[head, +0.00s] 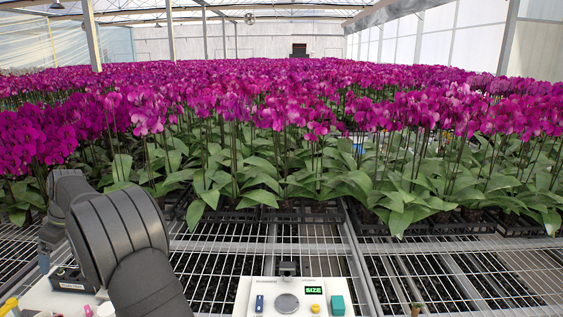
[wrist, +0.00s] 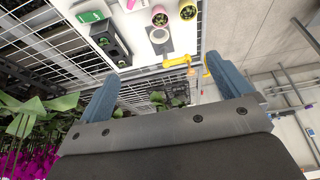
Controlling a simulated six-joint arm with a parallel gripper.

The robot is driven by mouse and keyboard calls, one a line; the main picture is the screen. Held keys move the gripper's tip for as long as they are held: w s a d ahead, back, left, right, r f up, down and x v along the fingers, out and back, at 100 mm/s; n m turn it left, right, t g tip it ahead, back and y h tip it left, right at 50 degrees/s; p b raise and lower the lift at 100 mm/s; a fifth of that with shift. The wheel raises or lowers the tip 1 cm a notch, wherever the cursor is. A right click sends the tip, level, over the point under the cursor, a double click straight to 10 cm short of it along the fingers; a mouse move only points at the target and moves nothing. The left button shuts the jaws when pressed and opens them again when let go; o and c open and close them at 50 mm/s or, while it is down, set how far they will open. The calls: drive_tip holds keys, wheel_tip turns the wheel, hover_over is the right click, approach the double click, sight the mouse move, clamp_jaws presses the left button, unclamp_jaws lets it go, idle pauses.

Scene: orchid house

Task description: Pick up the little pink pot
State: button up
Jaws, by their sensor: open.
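In the wrist view, a small round pot with a pinkish rim and green inside (wrist: 160,16) stands on a white surface near the top edge. It looks like the little pink pot, but it is small in the picture. A similar small pot with a yellowish rim (wrist: 187,11) stands right of it. My gripper (wrist: 165,88) is open, its two blue-grey fingers wide apart with nothing between them. The pots are beyond the fingertips, clear of them.
A yellow-handled tool (wrist: 178,61) lies near the white surface's edge. A black holder (wrist: 110,38) and a green item (wrist: 92,17) are left of the pots. A white panel with a SIZE display (head: 314,290) sits on the wire bench (head: 220,262). Magenta orchids (head: 290,110) fill the back.

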drive_tip(key=c, duration=0.4)
drive_tip(key=a+f+m, duration=0.1)
drive_tip(key=a+f, duration=0.3)
drive_tip(key=f, duration=0.4)
drive_tip(key=a+f+m+h, duration=0.1)
drive_tip(key=a+f+m, duration=0.1)
drive_tip(key=f, duration=0.6)
drive_tip(key=a+f+m+t, duration=0.1)
drive_tip(key=a+f, duration=0.4)
drive_tip(key=f, duration=0.3)
drive_tip(key=shift+s+a+m+h, duration=0.1)
drive_tip(key=shift+a+m+h, duration=0.2)
drive_tip(key=shift+a+h, duration=0.1)
drive_tip(key=shift+x, duration=3.05)
